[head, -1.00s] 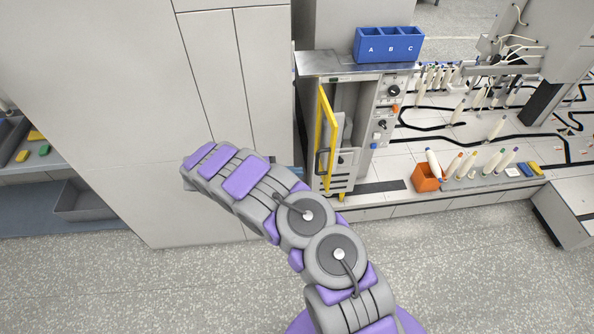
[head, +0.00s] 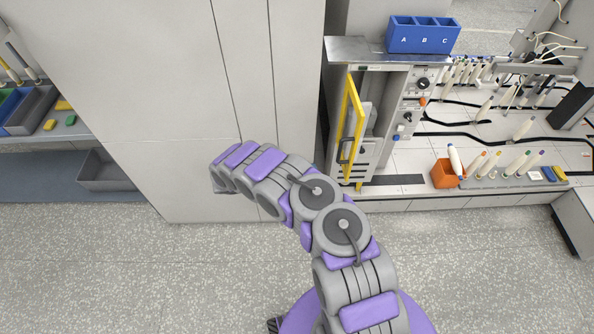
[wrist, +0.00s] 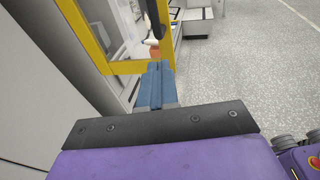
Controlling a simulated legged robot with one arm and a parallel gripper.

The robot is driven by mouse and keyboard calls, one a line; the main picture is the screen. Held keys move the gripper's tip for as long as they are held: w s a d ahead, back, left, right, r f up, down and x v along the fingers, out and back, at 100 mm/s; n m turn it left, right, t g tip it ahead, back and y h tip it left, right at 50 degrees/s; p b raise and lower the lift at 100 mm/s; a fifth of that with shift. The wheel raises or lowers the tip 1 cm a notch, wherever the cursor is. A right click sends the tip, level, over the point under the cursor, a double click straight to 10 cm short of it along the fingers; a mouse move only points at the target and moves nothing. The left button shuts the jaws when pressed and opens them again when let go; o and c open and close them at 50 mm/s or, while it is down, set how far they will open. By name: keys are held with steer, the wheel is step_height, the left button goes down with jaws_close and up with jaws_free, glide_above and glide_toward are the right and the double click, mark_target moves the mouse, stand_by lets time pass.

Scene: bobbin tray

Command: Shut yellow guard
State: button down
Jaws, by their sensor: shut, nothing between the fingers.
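The yellow guard (head: 357,102) is a framed door on the grey machine cabinet (head: 350,50), and it stands open, swung out toward me. In the wrist view the guard's yellow lower bar (wrist: 125,68) and a dark upright handle (wrist: 153,22) show at the top. My gripper (wrist: 155,85) has blue fingers, shut with nothing between them. The fingertips appear close to the guard's lower bar; I cannot tell whether they touch. In the head view my forearm hides the gripper.
A tall pale cabinet (head: 150,90) stands left of the machine. A blue A-B-C bin (head: 424,37) sits on top of the machine. An orange box (head: 446,174) and several bobbins (head: 480,165) are on the bench at right. The speckled floor in front is open.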

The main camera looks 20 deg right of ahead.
steer(key=d, duration=0.6)
steer(key=shift+d+r+b, duration=0.2)
steer(key=shift+d+b, duration=0.15)
steer(key=shift+b, duration=0.05)
steer(key=shift+s+a, duration=0.1)
steer(key=shift+a, duration=0.05)
